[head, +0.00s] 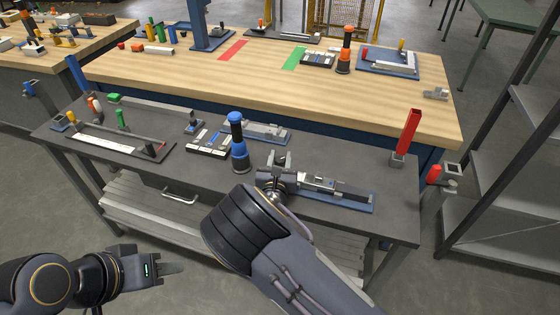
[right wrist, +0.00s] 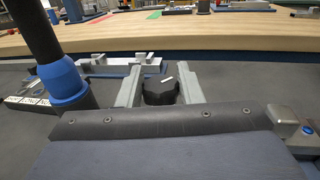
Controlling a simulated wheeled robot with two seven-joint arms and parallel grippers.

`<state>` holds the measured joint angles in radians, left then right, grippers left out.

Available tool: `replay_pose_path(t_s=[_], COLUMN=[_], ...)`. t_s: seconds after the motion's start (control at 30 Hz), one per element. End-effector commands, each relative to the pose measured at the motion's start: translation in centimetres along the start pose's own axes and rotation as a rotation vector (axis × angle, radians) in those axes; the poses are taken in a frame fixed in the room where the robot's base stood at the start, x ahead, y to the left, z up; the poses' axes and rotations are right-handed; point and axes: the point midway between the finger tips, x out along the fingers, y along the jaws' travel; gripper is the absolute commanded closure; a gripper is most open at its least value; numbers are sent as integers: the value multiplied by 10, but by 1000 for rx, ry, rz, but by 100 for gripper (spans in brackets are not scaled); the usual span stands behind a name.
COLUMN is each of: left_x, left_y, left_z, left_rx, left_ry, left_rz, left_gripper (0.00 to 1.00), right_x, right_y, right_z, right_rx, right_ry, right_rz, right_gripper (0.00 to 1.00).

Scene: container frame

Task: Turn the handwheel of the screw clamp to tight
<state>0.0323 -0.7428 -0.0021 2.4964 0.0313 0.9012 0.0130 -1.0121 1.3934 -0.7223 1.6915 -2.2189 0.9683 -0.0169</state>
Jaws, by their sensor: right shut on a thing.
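The screw clamp (head: 335,187) is a grey metal device on a blue base plate at the front right of the dark workbench. My right gripper (right wrist: 159,82) is shut on its black handwheel (right wrist: 160,93), with one grey finger on each side. The handwheel is round and lobed, with a white mark on top pointing up and to the right in the right wrist view. In the head view my right wrist hides the handwheel. My left gripper (head: 172,268) hangs off the bench at the lower left, away from the clamp; its fingers overlap in the view.
A blue-and-black upright tool (head: 239,142) stands just left of my right gripper. Behind it lie a grey fixture on a blue plate (head: 260,131) and a white-slotted tray (head: 208,143). A red upright bar (head: 408,133) stands at the bench's right end.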

Motion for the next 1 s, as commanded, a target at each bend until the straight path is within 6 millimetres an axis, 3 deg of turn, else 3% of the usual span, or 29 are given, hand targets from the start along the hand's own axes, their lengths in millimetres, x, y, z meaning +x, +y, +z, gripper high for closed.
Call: replay_pose_path(t_s=[0.7, 1.0], left_x=[42, 54], left_y=[-19, -25], left_z=[21, 27], left_rx=[0, 0], left_ry=[0, 0], left_rz=[0, 0], left_gripper=[64, 64], right_x=[0, 0], right_y=[0, 0], right_z=[-4, -3], right_rx=[7, 3], right_ry=[0, 0], right_rz=[-652, -843], right_gripper=[90, 90])
